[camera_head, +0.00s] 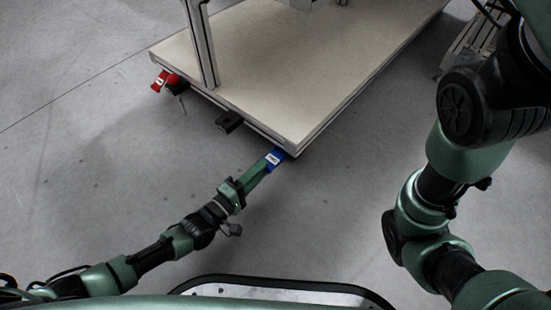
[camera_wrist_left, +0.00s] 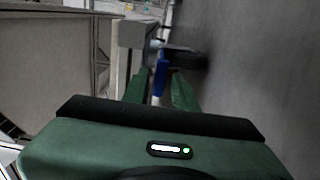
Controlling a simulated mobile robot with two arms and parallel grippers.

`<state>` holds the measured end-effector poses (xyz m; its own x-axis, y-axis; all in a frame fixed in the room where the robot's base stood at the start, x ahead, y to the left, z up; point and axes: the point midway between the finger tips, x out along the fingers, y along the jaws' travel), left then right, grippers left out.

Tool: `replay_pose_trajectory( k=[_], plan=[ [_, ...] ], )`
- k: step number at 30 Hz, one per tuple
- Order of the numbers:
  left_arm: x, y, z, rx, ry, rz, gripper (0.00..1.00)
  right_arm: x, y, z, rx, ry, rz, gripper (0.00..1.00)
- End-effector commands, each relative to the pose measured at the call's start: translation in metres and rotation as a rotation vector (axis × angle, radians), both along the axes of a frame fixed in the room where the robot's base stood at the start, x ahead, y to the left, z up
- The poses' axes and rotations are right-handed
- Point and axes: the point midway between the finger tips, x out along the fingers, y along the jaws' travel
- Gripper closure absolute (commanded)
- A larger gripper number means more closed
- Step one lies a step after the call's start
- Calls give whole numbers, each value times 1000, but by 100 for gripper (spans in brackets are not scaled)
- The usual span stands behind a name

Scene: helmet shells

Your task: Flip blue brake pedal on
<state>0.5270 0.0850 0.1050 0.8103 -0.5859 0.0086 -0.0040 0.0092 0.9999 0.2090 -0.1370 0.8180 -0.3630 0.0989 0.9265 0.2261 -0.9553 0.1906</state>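The blue brake pedal (camera_head: 274,159) sticks out under the near corner of the cart platform (camera_head: 300,75). My left gripper (camera_head: 262,168) reaches it from the lower left, fingertips close to the pedal. In the left wrist view the two green fingers of my left gripper (camera_wrist_left: 160,92) stand apart, and the blue pedal (camera_wrist_left: 161,75) shows between and just beyond their tips. Whether a finger touches it I cannot tell. My right arm shows at the right of the head view, but its gripper is out of view.
A red pedal (camera_head: 165,79) sits at the platform's far left corner. A black block (camera_head: 229,121) juts out under the near left edge. An upright metal post (camera_head: 202,45) stands on the platform. The grey floor (camera_head: 90,170) left of the cart is clear.

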Motion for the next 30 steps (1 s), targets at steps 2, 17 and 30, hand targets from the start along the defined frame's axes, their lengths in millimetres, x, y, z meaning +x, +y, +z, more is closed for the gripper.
replay_pose_trajectory(
  k=[2, 17, 30],
  plan=[
    [12, -10, -4, -3, -4, -1, 72, 0, 0, -14, 0, 0, 0, 31],
    [49, -37, 0, 5, -1, -2, 72, 0, 0, -37, 0, 0, 0, 31],
    [49, -37, 0, 5, -2, -2, 100, 0, 0, -37, -1, -1, 0, 31]
  ],
)
